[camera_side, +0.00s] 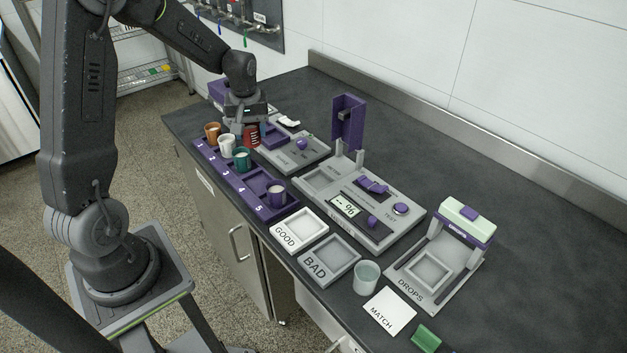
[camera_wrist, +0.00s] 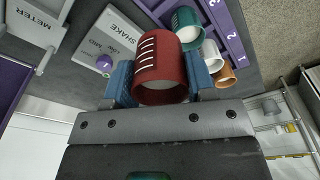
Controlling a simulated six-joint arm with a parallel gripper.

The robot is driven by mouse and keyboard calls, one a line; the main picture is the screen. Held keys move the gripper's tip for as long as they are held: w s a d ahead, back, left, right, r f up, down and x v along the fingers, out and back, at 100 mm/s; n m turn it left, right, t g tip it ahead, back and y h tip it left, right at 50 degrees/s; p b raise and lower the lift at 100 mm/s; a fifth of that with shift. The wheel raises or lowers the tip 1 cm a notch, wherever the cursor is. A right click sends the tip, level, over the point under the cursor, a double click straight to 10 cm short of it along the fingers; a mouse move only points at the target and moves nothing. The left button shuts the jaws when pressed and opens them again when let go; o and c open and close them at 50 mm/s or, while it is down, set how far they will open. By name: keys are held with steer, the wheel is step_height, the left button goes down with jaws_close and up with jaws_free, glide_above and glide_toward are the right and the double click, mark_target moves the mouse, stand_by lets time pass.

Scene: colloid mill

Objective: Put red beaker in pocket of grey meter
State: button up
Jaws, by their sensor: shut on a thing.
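My gripper (camera_wrist: 160,85) has blue fingers shut on the red beaker (camera_wrist: 162,62), which has white marks on its side. In the side view the red beaker (camera_side: 251,136) is behind the purple rack, beside the SHAKE station. I cannot tell whether it is clear of the bench. The grey meter (camera_side: 385,238) stands mid-bench with a "-- %" display. Its square pocket (camera_side: 322,179) looks empty, near two grey posts and a purple upright (camera_side: 347,122). Part of the meter (camera_wrist: 28,45) shows at the left of the wrist view.
The purple rack (camera_side: 222,182) holds orange (camera_side: 212,131), white (camera_side: 227,146), green (camera_side: 241,158) and purple (camera_side: 277,195) beakers; slot 4 is empty. The SHAKE station (camera_side: 300,157) stands between my gripper and the meter. GOOD (camera_side: 299,230) and BAD (camera_side: 330,261) trays lie in front.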

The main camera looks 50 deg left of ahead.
steer(key=w+d+f+m, duration=0.1)
steer(key=w+d+f, duration=0.1)
steer(key=w+d, duration=0.1)
steer(key=w+d+f+m, duration=0.1)
steer(key=w+d+f, duration=0.1)
steer(key=w+d, duration=0.2)
steer(key=w+d+f, duration=0.3)
steer(key=w+d, duration=0.1)
steer(key=d, duration=0.1)
steer(key=shift+w+d+m, duration=0.1)
steer(key=shift+d+m, duration=0.25)
steer(key=shift+m, duration=0.05)
steer(key=shift+f, duration=1.95)
steer(key=shift+f, duration=0.15)
steer(key=o, duration=0.9)
steer(key=shift+d, duration=0.1)
steer(key=shift+o, duration=0.2)
steer(key=shift+w, duration=0.1)
